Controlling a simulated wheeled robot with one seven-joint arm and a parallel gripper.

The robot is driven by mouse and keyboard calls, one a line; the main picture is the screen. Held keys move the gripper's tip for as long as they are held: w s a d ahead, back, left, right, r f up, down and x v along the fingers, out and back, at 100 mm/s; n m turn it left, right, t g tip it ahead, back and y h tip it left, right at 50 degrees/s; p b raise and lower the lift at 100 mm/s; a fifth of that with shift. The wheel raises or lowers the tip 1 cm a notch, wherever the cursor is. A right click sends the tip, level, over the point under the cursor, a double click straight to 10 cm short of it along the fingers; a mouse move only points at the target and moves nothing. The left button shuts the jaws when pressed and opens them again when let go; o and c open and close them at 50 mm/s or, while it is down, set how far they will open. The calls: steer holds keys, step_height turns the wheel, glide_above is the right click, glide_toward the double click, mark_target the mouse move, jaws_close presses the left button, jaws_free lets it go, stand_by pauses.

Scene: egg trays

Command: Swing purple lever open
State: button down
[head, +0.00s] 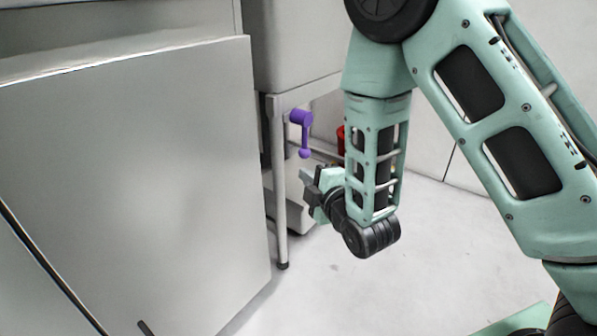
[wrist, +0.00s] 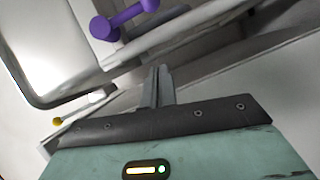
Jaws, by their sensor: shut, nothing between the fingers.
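The purple lever (head: 304,133) is on the side of a metal-framed stand, with its handle hanging down and a ball at its lower end. It also shows at the top of the wrist view (wrist: 122,20), beyond my fingers. My gripper (head: 306,177) is just below the lever's ball in the head view, apart from the lever as far as I can tell. In the wrist view, the fingers (wrist: 158,86) are together and empty. My forearm hides part of the area to the right of the lever.
A large grey panel (head: 130,190) fills the left of the head view. A red object (head: 341,140) is partly hidden behind my forearm. A small yellow knob (wrist: 57,121) shows at the left of the wrist view. The floor (head: 330,285) in front of the stand is clear.

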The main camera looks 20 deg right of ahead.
steer(key=shift+w+d+f, duration=0.1)
steer(key=shift+d+f, duration=0.05)
steer(key=shift+f, duration=0.15)
steer(key=w+d+f+b, duration=0.1)
steer(key=w+b, duration=0.5)
steer(key=w, duration=0.5)
steer(key=shift+w+d+f, duration=0.2)
steer(key=shift+d+f, duration=0.1)
steer(key=shift+w+f+n+b, duration=0.1)
steer(key=shift+f+n+b, duration=0.05)
steer(key=shift+n+b, duration=0.15)
